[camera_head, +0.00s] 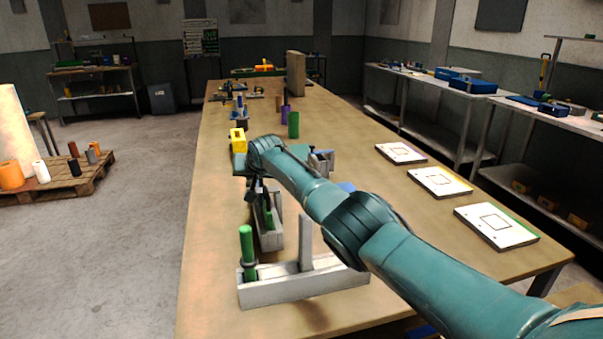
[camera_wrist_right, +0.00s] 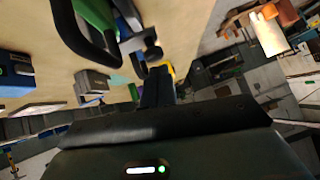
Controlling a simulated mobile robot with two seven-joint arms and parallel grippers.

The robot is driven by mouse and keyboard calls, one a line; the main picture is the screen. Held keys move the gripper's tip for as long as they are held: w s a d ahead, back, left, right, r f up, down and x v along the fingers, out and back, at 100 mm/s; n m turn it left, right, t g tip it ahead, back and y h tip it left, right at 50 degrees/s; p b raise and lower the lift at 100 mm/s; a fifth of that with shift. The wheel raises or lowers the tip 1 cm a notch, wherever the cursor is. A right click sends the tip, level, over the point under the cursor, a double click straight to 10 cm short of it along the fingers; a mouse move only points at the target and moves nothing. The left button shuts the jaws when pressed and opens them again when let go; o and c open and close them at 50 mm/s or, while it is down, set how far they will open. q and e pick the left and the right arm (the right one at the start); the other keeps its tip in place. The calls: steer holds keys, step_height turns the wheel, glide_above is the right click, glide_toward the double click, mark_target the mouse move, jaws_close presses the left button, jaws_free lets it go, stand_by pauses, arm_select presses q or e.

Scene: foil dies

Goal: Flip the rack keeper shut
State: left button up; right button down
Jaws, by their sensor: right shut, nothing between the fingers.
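A long light-grey rack (camera_head: 290,291) lies at the front of the table. A green-topped cylinder (camera_head: 246,243) stands upright at its left end. A flat grey bar (camera_head: 306,243) stands upright near its middle; it may be the keeper, but I cannot be sure. A second grey rack (camera_head: 271,238) lies just behind, partly hidden by my right arm. My right gripper (camera_head: 254,190) is above this second rack, fingers pointing down. In the right wrist view its dark fingers (camera_wrist_right: 157,88) are together and empty. A green piece with a black loop (camera_wrist_right: 92,25) is close by there. My left gripper is out of view.
A yellow block (camera_head: 238,140) and green and purple cylinders (camera_head: 293,125) stand farther back. Three white plates (camera_head: 497,226) lie along the table's right side. The wooden table (camera_head: 208,250) is bare along its left edge.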

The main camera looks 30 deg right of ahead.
arm_select(q)
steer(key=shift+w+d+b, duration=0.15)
steer(key=shift+b, duration=0.2)
arm_select(e)
steer(key=shift+a+f, duration=0.4)
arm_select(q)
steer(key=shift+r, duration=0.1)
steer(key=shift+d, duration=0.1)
arm_select(e)
steer(key=shift+a+f, duration=0.1)
steer(key=shift+f, duration=0.05)
arm_select(q)
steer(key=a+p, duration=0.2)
steer(key=p, duration=0.1)
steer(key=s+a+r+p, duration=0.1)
steer(key=p, duration=0.1)
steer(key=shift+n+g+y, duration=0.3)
arm_select(e)
steer(key=s+a+r, duration=0.1)
steer(key=s+r, duration=0.6)
steer(key=r, duration=0.4)
steer(key=shift+s+a, duration=0.2)
steer(key=shift+a, duration=0.1)
